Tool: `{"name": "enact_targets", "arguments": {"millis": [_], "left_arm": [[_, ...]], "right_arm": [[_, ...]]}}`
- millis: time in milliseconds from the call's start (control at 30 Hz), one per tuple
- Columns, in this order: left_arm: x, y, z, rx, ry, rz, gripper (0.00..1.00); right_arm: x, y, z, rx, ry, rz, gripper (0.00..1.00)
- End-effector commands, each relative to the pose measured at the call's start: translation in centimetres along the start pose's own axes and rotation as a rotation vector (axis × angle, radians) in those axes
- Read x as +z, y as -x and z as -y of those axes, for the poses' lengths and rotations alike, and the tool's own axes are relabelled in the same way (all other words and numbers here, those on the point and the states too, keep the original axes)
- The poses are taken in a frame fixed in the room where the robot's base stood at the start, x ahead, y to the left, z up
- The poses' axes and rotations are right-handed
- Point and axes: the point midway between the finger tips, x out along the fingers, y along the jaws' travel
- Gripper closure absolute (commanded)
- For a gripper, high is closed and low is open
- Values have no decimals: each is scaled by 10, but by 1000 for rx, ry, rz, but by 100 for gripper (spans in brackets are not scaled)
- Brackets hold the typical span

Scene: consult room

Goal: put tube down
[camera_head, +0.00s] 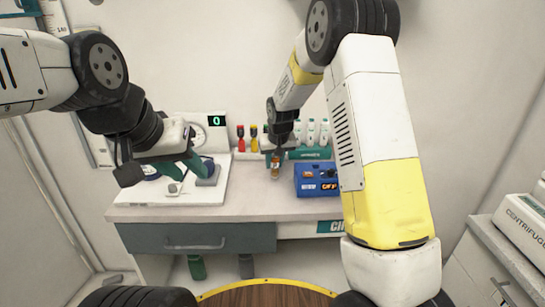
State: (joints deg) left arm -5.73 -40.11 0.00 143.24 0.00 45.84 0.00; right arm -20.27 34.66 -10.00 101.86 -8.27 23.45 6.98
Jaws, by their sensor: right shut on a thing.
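A teal rack (310,154) with several white-capped tubes stands just right of the held tube. A white holder (246,156) with red- and yellow-capped tubes stands to its left.
The white scale (207,190) with a green "0" readout fills the desk's left. Bare desktop (258,205) lies in front. A centrifuge (524,218) stands far right.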

Motion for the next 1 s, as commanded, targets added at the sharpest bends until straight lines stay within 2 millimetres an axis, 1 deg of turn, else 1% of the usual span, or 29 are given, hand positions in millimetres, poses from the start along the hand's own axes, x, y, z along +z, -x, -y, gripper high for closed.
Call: {"name": "enact_targets", "arguments": {"millis": [133, 167, 200, 233, 267, 567, 667, 767, 1000], "left_arm": [[0, 0, 0, 0, 0, 0, 64], [0, 0, 0, 0, 0, 0, 64], [0, 0, 0, 0, 0, 0, 64], [0, 0, 0, 0, 0, 0, 64], [0, 0, 0, 0, 0, 0, 64], [0, 0, 0, 0, 0, 0, 64], [0, 0, 0, 0, 0, 0, 64], [0, 0, 0, 0, 0, 0, 64], [0, 0, 0, 0, 0, 0, 64]], "right_arm": [[1, -3, 0, 0, 0, 0, 100], [1, -3, 0, 0, 0, 0, 67], [1, -2, 0, 0, 0, 0, 59], [1, -2, 0, 0, 0, 0, 53], [1, -2, 0, 0, 0, 0, 51], [1, -2, 0, 0, 0, 0, 51], [0, 5, 0, 0, 0, -1, 51], [-2, 20, 0, 0, 0, -4, 51], [-1, 72, 0, -1, 1, -4, 51]]}}
